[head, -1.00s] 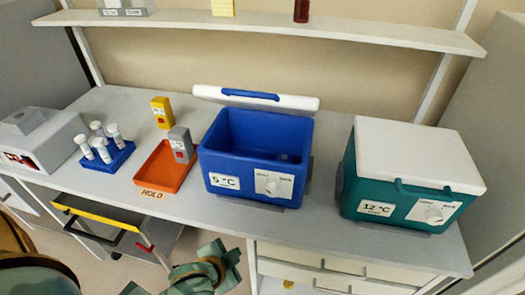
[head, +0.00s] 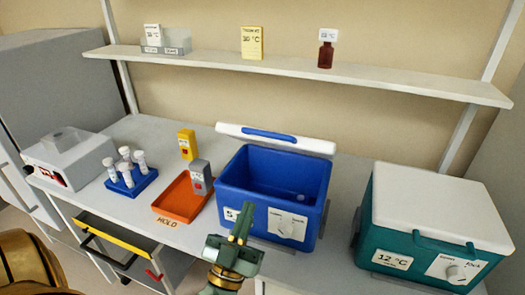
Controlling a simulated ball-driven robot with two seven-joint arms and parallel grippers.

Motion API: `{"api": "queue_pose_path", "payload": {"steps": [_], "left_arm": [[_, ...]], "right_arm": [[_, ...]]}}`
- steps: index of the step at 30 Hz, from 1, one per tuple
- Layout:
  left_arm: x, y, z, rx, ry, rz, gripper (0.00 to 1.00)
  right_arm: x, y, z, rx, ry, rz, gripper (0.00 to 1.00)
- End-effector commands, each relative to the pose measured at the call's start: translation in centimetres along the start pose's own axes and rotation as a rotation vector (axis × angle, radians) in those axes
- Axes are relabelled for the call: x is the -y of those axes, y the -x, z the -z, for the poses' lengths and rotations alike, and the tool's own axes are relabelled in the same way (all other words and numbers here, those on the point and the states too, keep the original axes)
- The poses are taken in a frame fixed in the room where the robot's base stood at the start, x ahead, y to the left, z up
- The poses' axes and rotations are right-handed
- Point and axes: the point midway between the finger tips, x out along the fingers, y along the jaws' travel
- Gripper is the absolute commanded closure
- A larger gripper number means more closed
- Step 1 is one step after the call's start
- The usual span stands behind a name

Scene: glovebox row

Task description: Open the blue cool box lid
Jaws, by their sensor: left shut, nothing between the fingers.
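The blue cool box (head: 262,209) stands on the bench right of the orange tray. Its white lid (head: 305,145) with a blue handle (head: 269,135) is swung up and back, so the box is open and its blue inside shows. My left gripper (head: 243,212) is in front of the box, low in the view, its fingers shut and empty. It overlaps the box's front label in the picture; whether it touches the box I cannot tell. My right gripper is not in view.
A teal cool box (head: 405,238) with its white lid shut stands at right. An orange tray (head: 170,212), a blue tube rack (head: 133,186) and a white device (head: 62,172) are at left. A yellow-edged drawer (head: 115,230) stands open below. A shelf (head: 290,76) crosses above.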

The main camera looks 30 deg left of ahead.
Motion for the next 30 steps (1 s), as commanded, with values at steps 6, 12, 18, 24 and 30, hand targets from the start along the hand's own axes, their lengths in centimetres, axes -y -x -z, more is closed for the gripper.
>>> {"api": "queue_pose_path", "payload": {"steps": [6,12,18,24,30], "left_arm": [[0.9,-1.1,0.4,-0.032,0.013,0.045,1.00],[1.1,-5.0,0.6,-0.033,0.013,0.043,1.00],[1.2,-9.3,0.7,-0.032,0.013,0.043,1.00],[1.3,-12.4,0.7,-0.030,0.013,0.042,1.00],[1.4,-13.8,0.6,-0.027,0.013,0.041,1.00]], "right_arm": [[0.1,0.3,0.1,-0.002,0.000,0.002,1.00],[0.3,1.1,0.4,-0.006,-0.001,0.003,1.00],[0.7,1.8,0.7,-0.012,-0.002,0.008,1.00],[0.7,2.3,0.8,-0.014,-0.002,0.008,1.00],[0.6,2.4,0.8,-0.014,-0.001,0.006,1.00]]}}
